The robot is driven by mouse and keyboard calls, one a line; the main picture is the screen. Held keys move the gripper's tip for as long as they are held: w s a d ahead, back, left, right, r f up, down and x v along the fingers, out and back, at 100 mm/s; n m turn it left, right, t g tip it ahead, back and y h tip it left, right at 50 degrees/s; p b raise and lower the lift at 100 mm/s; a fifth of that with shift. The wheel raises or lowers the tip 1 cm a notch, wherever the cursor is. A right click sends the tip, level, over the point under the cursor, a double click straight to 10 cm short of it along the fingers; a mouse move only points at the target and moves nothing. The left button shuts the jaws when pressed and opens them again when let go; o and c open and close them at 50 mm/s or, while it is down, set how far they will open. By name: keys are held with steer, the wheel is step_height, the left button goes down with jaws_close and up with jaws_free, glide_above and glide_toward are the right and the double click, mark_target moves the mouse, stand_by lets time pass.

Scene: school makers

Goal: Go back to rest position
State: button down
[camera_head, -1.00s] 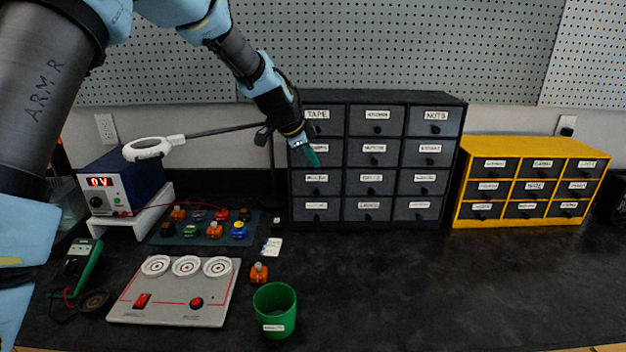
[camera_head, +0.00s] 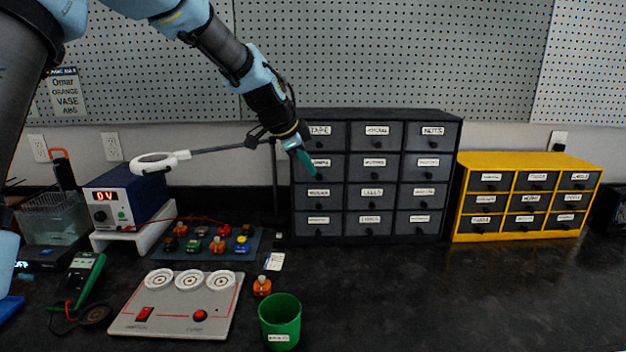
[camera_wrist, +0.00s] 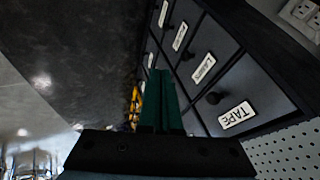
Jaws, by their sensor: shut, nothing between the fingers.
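My gripper (camera_head: 307,160) is at the end of my raised arm, in front of the upper left part of the black drawer cabinet (camera_head: 376,232) in the head view. Its green fingers point down and are shut with nothing between them. In the wrist view the fingers (camera_wrist: 160,90) lie together, with the cabinet's labelled drawers (camera_wrist: 235,85) to their right. I cannot tell how large the gap between fingers and cabinet is.
A yellow cabinet (camera_head: 523,235) stands at right. The counter's right front is clear.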

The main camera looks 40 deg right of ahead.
steer(key=w+b+v, duration=0.1)
steer(key=v, duration=0.4)
steer(key=w+a+f+n+y, duration=0.1)
steer(key=w+a+f+n, duration=0.2)
steer(key=a, duration=0.7)
steer(key=w+a+f+n+t+y, duration=0.1)
steer(key=a+f+n+y, duration=0.3)
steer(key=a, duration=0.6)
steer(key=w+a+f+n+h, duration=0.1)
steer(key=w+a+f+n, duration=0.1)
steer(key=a+n, duration=0.5)
steer(key=s+a+f+n+y, duration=0.1)
steer(key=s+a+f+n, duration=0.1)
steer(key=a, duration=0.6)
steer(key=s+a+f+n, duration=0.2)
steer(key=s+a+n, duration=0.2)
steer(key=a, duration=0.4)
steer(key=s+a+f+n+y, duration=0.1)
steer(key=s+a+f+n, duration=0.1)
steer(key=a, duration=0.6)
steer(key=shift+s+n+g+y, duration=0.35)
steer(key=shift+s+n, duration=0.55)
steer(key=shift+s, duration=0.3)
